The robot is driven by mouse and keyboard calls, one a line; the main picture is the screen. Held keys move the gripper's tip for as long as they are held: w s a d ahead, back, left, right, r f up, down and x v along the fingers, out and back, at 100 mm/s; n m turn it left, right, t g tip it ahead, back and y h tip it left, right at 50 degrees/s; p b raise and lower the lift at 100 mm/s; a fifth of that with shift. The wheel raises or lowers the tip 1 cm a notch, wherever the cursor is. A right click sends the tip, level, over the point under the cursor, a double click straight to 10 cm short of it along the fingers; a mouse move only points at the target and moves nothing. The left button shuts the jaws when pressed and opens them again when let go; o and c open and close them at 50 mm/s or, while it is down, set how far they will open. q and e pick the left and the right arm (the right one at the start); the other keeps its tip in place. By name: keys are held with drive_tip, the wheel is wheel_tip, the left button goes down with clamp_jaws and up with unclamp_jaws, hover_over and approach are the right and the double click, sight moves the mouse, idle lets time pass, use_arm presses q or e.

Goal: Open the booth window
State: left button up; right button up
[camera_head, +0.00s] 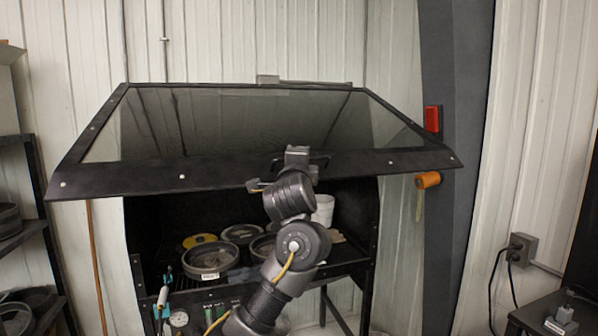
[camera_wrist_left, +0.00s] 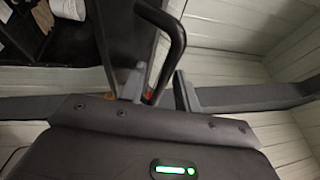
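The booth window (camera_head: 250,125) is a dark glass pane in a black frame. It is swung outward and up, its lower edge raised clear of the booth opening. Its black bar handle (camera_head: 318,160) is at the middle of that lower edge. My left gripper (camera_head: 298,158) is at the handle, partly hidden behind its own wrist. In the left wrist view, the handle (camera_wrist_left: 176,45) runs between the two spread fingers of my left gripper (camera_wrist_left: 158,90), with a gap beside the right finger. My right gripper is in neither view.
Inside the booth are round sieves (camera_head: 209,258), a yellow-rimmed disc (camera_head: 199,240) and a white cup (camera_head: 323,210). A dark shelf (camera_head: 30,228) stands at left. A grey column (camera_head: 455,150) with a red box (camera_head: 433,119) and an orange lamp (camera_head: 428,180) is close to the window's right corner.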

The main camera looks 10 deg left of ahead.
use_arm(q)
drive_tip(key=b+v, duration=0.3)
drive_tip(key=v, duration=0.7)
drive_tip(key=shift+w+a, duration=0.1)
drive_tip(key=shift+c, duration=0.4)
